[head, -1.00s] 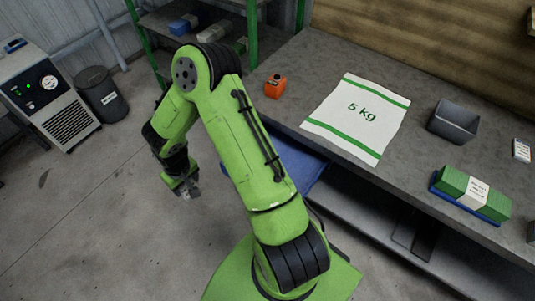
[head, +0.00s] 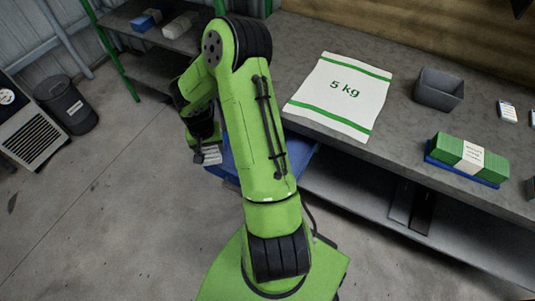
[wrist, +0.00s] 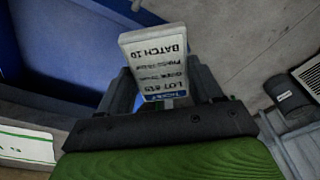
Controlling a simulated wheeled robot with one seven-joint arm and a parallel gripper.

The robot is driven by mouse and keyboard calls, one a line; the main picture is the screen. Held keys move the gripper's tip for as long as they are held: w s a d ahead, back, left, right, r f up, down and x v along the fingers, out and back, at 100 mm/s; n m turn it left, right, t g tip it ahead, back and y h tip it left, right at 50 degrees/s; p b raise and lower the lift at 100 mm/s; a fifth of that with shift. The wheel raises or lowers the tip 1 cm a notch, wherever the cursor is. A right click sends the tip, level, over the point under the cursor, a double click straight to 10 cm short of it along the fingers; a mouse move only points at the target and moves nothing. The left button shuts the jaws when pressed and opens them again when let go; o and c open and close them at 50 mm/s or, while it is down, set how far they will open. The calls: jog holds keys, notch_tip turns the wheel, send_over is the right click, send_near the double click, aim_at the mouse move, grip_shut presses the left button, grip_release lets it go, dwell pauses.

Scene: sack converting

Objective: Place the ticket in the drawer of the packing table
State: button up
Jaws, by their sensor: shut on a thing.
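The ticket (wrist: 160,62) is a small white card with a blue band and printed lines, reading "BATCH" and "LOT". My gripper (wrist: 166,95) is shut on it, with the card standing out past the fingertips. In the head view my gripper (head: 208,156) hangs low at the left of my arm, by the left edge of the blue drawer. The drawer (head: 299,160) stands open at the front of the packing table (head: 400,135), partly hidden behind my arm. In the wrist view the blue drawer (wrist: 60,45) lies to the left of the ticket, apart from it.
On the table lie a white "5 kg" sack (head: 345,88), a grey bin (head: 439,88), a green banded bundle (head: 485,160) on a blue tray, and small cards (head: 507,111) at the right. A dark waste bin (head: 68,104) stands on the floor left. The floor between is clear.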

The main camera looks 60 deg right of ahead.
jog(key=s+d+f+m+b, duration=0.4)
jog(key=s+d+m+b, duration=0.2)
jog(key=s+d+m, duration=0.5)
jog(key=f+n+b, duration=0.1)
jog(key=f, duration=0.2)
jog(key=w+d+f+n+b, duration=0.1)
jog(key=f, duration=0.2)
jog(key=f+n+b, duration=0.1)
jog(key=f, duration=0.2)
jog(key=shift+w+d+f+g+h, duration=0.2)
jog(key=shift+d+f+g+h, duration=0.1)
jog(key=shift+d+g, duration=0.1)
jog(key=shift+r, duration=0.15)
jog(key=o, duration=1.1)
